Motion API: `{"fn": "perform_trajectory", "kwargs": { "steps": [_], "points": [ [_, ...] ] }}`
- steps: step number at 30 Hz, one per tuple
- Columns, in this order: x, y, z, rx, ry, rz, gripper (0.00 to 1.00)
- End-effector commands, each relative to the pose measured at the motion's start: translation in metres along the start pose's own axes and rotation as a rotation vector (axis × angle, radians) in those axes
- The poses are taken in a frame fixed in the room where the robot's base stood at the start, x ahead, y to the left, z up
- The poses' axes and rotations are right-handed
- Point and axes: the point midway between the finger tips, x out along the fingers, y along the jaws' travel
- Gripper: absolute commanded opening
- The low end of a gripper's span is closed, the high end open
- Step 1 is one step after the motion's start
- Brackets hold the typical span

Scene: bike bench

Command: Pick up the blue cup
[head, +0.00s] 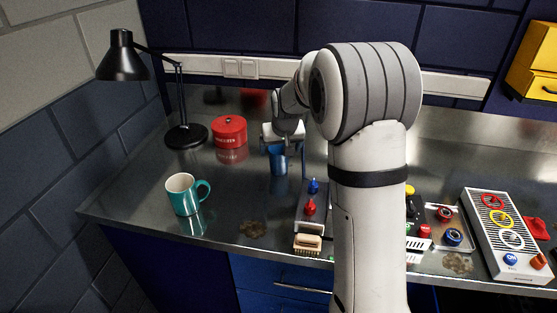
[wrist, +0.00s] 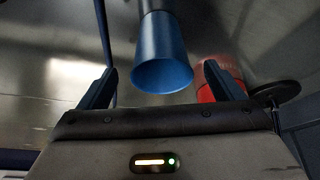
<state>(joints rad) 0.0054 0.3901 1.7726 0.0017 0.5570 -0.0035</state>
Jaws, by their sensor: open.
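The blue cup (head: 278,161) stands on the metal bench, partly hidden under my gripper in the head view. In the wrist view the blue cup (wrist: 161,55) shows its round rim facing my gripper (wrist: 170,85). The cup lies between the lines of the two dark fingers, a little beyond their tips. My gripper is open, and nothing is held. In the head view my gripper (head: 283,143) is right above or beside the cup; the exact gap cannot be told there.
A red tin (head: 229,131) stands close left of the cup. A teal mug (head: 184,195) and a black lamp (head: 186,135) are farther left. A box with blue and red knobs (head: 311,212) lies in front. Bare bench separates the mug from the knob box.

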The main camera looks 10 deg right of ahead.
Motion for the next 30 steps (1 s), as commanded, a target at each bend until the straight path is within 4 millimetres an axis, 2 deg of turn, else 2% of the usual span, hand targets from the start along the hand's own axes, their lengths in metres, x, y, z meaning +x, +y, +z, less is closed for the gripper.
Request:
{"fn": "perform_trajectory", "kwargs": {
  "steps": [12, 16, 22, 30],
  "points": [
    [0.052, -0.002, 0.000, -0.001, -0.004, 0.000, 0.88],
    [0.060, -0.002, 0.000, -0.001, -0.001, 0.000, 0.88],
    [0.061, -0.002, 0.000, -0.002, -0.001, -0.001, 0.88],
    [0.061, -0.003, 0.000, -0.002, -0.001, -0.001, 0.67]
  ]
}}
